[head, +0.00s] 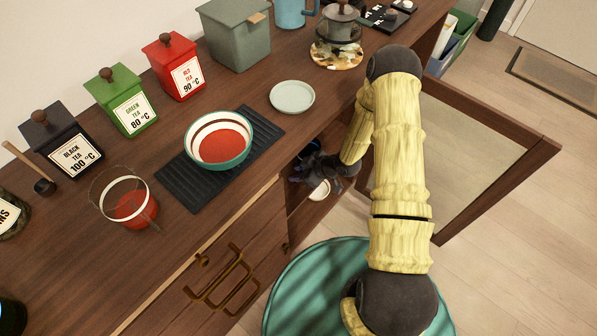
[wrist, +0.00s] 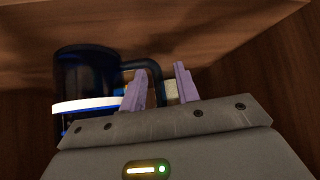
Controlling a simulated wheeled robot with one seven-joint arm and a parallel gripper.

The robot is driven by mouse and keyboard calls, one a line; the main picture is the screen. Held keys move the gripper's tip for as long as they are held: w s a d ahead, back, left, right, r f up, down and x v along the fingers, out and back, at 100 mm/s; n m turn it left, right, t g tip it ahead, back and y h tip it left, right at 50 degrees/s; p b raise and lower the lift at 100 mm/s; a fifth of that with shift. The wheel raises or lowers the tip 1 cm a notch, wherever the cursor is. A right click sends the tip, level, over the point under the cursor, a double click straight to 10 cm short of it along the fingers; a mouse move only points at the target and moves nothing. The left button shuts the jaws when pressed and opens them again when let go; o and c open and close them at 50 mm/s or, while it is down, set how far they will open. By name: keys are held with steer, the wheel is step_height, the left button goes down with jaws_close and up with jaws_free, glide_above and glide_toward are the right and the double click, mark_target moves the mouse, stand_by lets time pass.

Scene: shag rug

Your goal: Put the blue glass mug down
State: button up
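The blue glass mug (wrist: 85,85) is dark blue with a white and blue band near one end. It sits inside the open cabinet, at the left of the wrist view, with its handle (wrist: 157,78) pointing right. My gripper (wrist: 160,82) has its purple fingers apart, one on each side of the handle, with a visible gap to the right finger. In the head view, my gripper (head: 303,172) reaches into the cabinet below the countertop. There the mug is mostly hidden by the counter edge and my gripper.
A white dish (head: 320,190) lies in the cabinet beside my gripper. The open cabinet door (head: 490,190) stands to the right of my arm. On the counter are a bowl (head: 219,160) on a black mat (head: 180,181), a glass (head: 127,204) and a pale saucer (head: 292,97).

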steer(key=shift+r, duration=0.1)
steer(key=shift+d+r, duration=0.1)
steer(key=shift+r, duration=0.1)
steer(key=p+v, duration=0.2)
steer(key=v, duration=0.9)
steer(key=shift+s+d+r, duration=0.2)
